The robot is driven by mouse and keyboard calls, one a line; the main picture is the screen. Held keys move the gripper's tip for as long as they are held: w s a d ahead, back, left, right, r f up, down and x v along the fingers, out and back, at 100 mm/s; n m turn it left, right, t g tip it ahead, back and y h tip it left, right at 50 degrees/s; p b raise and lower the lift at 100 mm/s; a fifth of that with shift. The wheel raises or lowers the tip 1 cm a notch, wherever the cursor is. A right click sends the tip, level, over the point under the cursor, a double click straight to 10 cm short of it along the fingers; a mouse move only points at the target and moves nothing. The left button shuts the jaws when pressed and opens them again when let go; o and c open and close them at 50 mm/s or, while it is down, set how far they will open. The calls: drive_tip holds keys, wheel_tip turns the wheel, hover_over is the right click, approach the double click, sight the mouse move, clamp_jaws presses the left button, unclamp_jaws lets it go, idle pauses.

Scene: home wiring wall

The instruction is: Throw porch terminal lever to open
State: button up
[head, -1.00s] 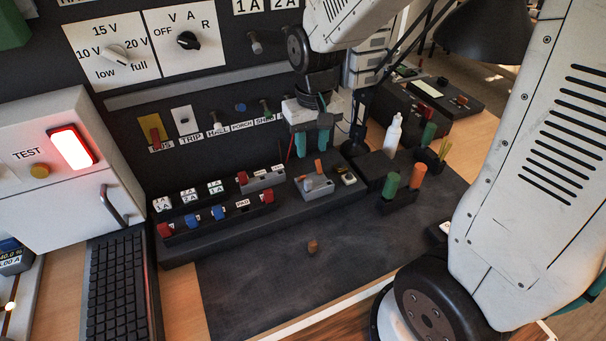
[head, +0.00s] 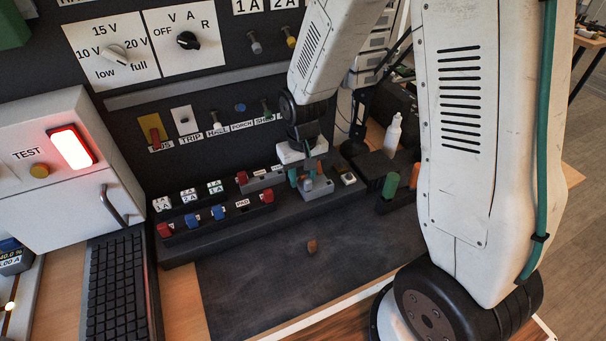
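A small grey terminal block (head: 318,188) sits at the right end of the dark rack, with a bit of orange lever (head: 309,176) showing on top. I cannot read a name on it. My gripper (head: 305,174) is down at this block. Its teal fingers are apart, one at the block's left and one behind its right side, and look open. The fingers hide part of the lever, so I cannot tell its exact position or whether a finger touches it. The PORCH label (head: 241,126) is on the wall panel, below a blue button (head: 240,107).
Red and blue plugs (head: 220,212) stand in the rack left of my gripper. A green cylinder (head: 390,185) and a white bottle (head: 393,133) stand to the right. A small brown piece (head: 312,246) lies on the otherwise clear dark mat (head: 270,285).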

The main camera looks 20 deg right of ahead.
clamp_jaws()
drive_tip(key=shift+w, duration=0.1)
drive_tip(key=shift+w+r+g, duration=0.1)
drive_tip(key=shift+w+g, duration=0.15)
drive_tip(key=shift+g, duration=0.5)
drive_tip(key=shift+w+r+g, duration=0.1)
drive_tip(key=shift+w+g, duration=0.1)
drive_tip(key=shift+g, duration=0.55)
